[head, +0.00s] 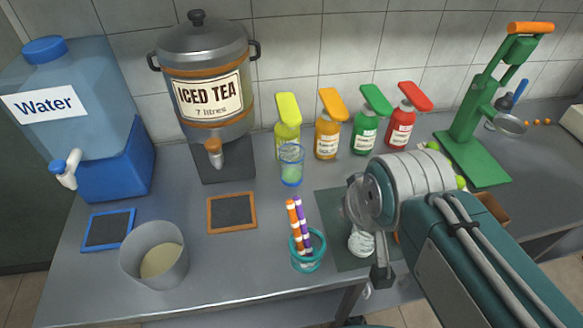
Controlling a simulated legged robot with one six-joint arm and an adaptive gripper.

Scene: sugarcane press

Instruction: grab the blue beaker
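A clear beaker with a blue rim and blue base (291,166) stands upright on the counter, in front of the yellow-green bottle. It looks greenish inside; whether that is liquid or the bottle behind, I cannot tell. My gripper (374,238) is at the centre right, to the right of and nearer than the beaker, clearly apart from it. One dark finger points down. The other finger is not clear, so I cannot tell the opening. My arm comes in from the lower right.
A teal cup with striped straws (307,262) stands left of my gripper. A grey bucket (154,270), an iced tea dispenser (213,118) and a water tank (68,137) are at left. Several bottles (327,140) line the back. A green press (474,163) stands right.

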